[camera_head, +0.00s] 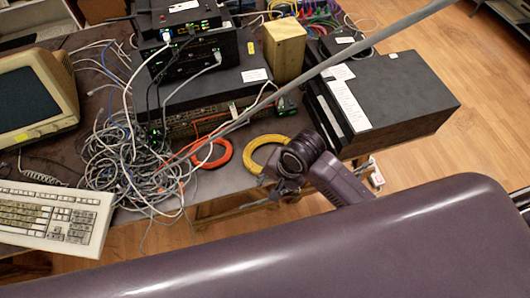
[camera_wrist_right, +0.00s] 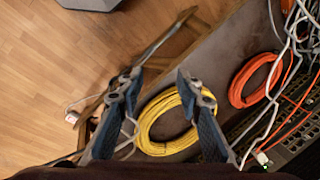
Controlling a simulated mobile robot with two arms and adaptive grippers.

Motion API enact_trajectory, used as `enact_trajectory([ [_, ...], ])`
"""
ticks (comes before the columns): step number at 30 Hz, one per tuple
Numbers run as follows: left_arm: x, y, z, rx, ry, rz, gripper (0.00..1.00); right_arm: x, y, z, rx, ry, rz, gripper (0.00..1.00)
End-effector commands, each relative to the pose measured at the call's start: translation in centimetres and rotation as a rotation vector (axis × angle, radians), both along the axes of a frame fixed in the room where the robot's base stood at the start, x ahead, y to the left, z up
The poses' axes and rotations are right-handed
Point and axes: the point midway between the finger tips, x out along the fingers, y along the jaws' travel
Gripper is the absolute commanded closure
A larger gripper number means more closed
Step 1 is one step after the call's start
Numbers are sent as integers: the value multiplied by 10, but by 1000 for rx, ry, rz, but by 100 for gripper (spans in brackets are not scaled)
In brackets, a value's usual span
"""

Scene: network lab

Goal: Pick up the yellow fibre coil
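The yellow fibre coil (camera_head: 256,144) lies flat near the front edge of the dark table, right of an orange coil. My right gripper (camera_head: 284,188) is just in front of it, and my right arm partly covers the coil's right side. In the right wrist view, the yellow coil (camera_wrist_right: 150,128) shows between and beyond the two parted fingers of my right gripper (camera_wrist_right: 158,82). The right finger overlaps part of the coil. The gripper is open and holds nothing; whether a finger touches the coil cannot be told. My left gripper is not in view.
The orange coil (camera_head: 212,153) lies close by on the left. A tangle of grey cables (camera_head: 130,160) spreads further left, near a keyboard (camera_head: 60,215). Stacked network devices (camera_head: 190,60) stand behind; a large black box (camera_head: 400,100) stands right. A long grey strand crosses above the table.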

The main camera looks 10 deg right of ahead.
Motion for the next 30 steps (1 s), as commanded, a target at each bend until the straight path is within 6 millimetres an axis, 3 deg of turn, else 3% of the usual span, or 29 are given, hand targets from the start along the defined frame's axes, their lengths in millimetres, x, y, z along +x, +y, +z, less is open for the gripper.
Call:
enact_trajectory([
  [6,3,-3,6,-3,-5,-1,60,23,-2,18,2,114,-314,67],
  [12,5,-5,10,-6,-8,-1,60,41,-22,36,-45,212,-692,67],
  [18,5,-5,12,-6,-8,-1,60,50,-41,47,-92,250,-954,67],
  [23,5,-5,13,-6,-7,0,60,52,-46,46,-103,258,-1025,67],
  [30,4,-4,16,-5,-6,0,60,53,-44,21,-102,260,-1027,67],
])
